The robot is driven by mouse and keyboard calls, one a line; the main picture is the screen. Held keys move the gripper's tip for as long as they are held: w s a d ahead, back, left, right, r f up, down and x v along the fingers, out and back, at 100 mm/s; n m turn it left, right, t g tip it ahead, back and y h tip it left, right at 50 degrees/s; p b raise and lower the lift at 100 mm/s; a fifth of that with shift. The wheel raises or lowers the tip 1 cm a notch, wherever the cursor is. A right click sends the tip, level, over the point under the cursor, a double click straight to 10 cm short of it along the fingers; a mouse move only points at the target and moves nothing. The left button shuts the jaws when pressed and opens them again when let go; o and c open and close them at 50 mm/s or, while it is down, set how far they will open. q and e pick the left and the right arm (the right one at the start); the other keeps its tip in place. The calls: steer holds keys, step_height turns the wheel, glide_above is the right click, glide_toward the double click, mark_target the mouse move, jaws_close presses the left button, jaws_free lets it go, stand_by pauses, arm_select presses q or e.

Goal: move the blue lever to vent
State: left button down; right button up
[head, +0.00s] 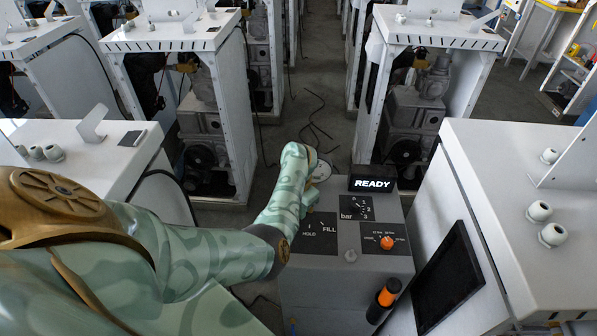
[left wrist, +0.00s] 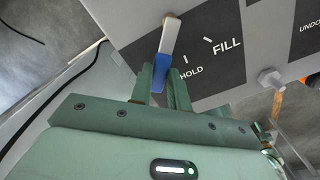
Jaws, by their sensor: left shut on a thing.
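The lever has a blue grip (left wrist: 157,74) and a pale shank (left wrist: 170,36); both show in the left wrist view. My left gripper (left wrist: 163,92) is shut on the blue grip. The lever lies beside the HOLD mark, on the side away from FILL. On the dark label plate (left wrist: 228,40), HOLD and FILL are readable; no vent word is visible. In the head view my left gripper (head: 310,195) covers the lever at the left edge of the grey console (head: 335,270). My right gripper is not in view.
The console also bears a lit READY display (head: 373,184), a bar gauge (head: 357,207), an orange knob (head: 387,243) and an orange-black handle (head: 384,299). A black screen (head: 448,278) stands at its right. White-topped machine frames stand around; cables lie on the floor behind.

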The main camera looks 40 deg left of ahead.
arm_select(q)
steer(key=c, duration=1.3)
jaws_free()
steer(key=shift+w, duration=0.15)
steer(key=shift+r, duration=0.15)
step_height(320, 180, up, 16)
steer(key=p, duration=0.5)
steer(key=shift+r+p, duration=0.1)
steer(key=shift+p, duration=0.3)
